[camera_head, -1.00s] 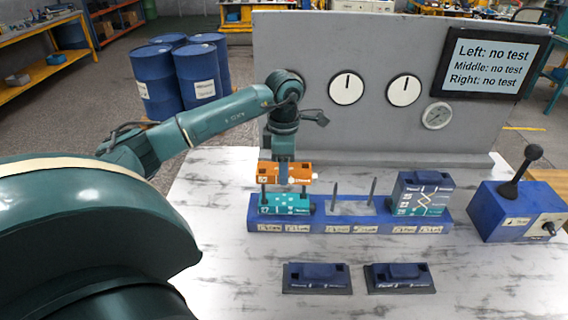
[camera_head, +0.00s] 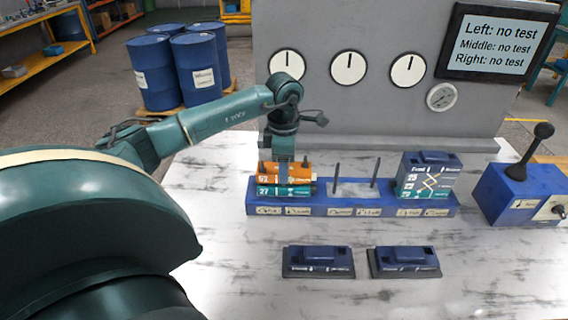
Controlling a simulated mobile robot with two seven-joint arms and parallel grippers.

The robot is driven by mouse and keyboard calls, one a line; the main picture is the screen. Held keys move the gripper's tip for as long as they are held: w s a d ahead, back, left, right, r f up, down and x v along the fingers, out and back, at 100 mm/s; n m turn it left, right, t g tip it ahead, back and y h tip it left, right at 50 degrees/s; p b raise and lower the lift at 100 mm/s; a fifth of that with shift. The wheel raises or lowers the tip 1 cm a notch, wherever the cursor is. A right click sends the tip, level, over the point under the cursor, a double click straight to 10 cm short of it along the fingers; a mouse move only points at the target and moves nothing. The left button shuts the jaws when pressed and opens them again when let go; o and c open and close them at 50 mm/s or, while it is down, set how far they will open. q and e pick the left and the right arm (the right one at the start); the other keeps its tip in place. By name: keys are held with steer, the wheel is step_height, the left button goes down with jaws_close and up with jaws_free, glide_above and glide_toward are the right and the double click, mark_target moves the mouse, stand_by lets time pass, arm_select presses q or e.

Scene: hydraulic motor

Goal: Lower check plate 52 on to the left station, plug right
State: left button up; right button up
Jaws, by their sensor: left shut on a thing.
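The orange check plate 52 (camera_head: 301,173) is at the left station of the blue base (camera_head: 330,211). It looks level and sits on, or just above, a teal plate marked 27 (camera_head: 300,190). My left gripper (camera_head: 283,177) points down from above and is shut on the orange plate at its middle. I cannot tell for sure which end the plug is on. My right gripper is not in view.
The middle station has two bare posts (camera_head: 336,172). The right station holds a stack of plates (camera_head: 428,178). Two dark blue blocks, one left (camera_head: 318,261) and one right (camera_head: 404,261), lie in front. A lever box (camera_head: 512,197) stands right. The grey gauge panel (camera_head: 390,125) rises behind.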

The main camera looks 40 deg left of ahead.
arm_select(q)
steer(key=shift+f, duration=0.1)
steer(key=shift+f+b, duration=0.45)
steer(key=shift+f, duration=0.1)
stand_by(0.7)
steer(key=o, duration=1.2)
steer(key=shift+o, duration=1.4)
steer(key=shift+f, duration=0.1)
steer(key=shift+r, duration=0.35)
step_height(320, 180, up, 13)
steer(key=shift+f, duration=0.15)
